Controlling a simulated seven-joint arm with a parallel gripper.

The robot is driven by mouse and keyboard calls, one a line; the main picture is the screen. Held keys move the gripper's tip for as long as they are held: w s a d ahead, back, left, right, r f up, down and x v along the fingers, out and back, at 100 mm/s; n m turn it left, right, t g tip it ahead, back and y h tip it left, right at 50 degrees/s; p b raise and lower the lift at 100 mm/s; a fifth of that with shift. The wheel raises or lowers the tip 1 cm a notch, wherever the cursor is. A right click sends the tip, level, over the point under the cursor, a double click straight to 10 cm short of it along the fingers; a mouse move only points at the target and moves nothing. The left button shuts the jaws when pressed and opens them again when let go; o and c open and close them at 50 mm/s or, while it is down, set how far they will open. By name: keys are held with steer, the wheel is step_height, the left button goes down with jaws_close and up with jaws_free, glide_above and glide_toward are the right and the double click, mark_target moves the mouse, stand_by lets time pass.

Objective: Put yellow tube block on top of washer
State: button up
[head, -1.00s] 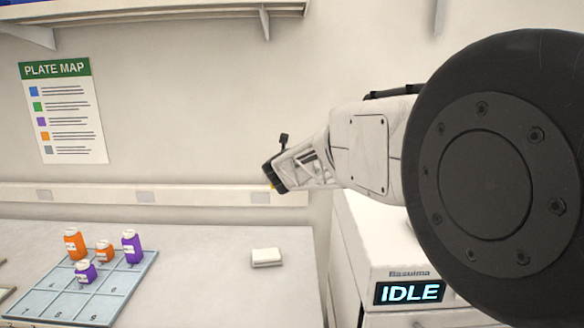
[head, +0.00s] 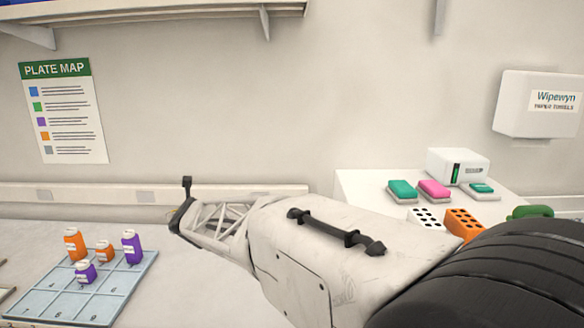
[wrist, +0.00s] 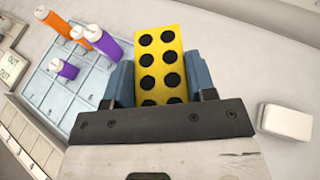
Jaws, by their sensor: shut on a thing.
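The yellow tube block (wrist: 158,65), with rows of black holes, is between the fingers of my gripper (wrist: 160,80) in the wrist view. The gripper is shut on it, above the bench. In the head view my gripper (head: 180,215) is left of centre, just right of the purple bottles, and the block is hardly visible there. The white washer (head: 360,188) stands at the right, well away from the gripper. My arm hides its front.
Teal (head: 402,188) and pink (head: 434,188) boxes and a white device (head: 458,167) stand farther back on the right. A numbered plate (head: 75,295) holds orange and purple bottles at left. A white box (wrist: 287,121) lies on the bench in the wrist view.

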steer(key=s+a+f+n+g+y, duration=0.1)
steer(key=s+a+f, duration=0.1)
steer(key=s+a, duration=0.4)
steer(key=shift+s+a+f, duration=0.25)
steer(key=shift+s+a, duration=0.1)
steer(key=shift+a, duration=0.25)
steer(key=shift+d, duration=0.1)
stand_by(3.4)
steer(key=w+d+r+m+t+h, duration=0.1)
steer(key=d+r, duration=0.4)
steer(key=d, duration=0.6)
steer(key=w+d+r+m+h, duration=0.15)
steer(key=d+r, duration=0.25)
steer(key=d, duration=0.6)
steer(key=w+d+r+m+t+h, duration=0.15)
steer(key=d+r, duration=0.35)
steer(key=d, duration=0.6)
steer(key=s+d+r+m+h, duration=0.1)
steer(key=s+d, duration=0.4)
steer(key=d, duration=0.4)
steer(key=s+d+r+m+h, duration=0.1)
steer(key=s+d+r+h, duration=0.1)
steer(key=s+d, duration=0.3)
steer(key=s+d+r+m+h, duration=0.1)
steer(key=s+d, duration=0.3)
steer(key=d, duration=0.9)
steer(key=shift+s+r+m+t, duration=0.3)
steer(key=shift+s+r+t, duration=0.1)
steer(key=shift+r, duration=0.35)
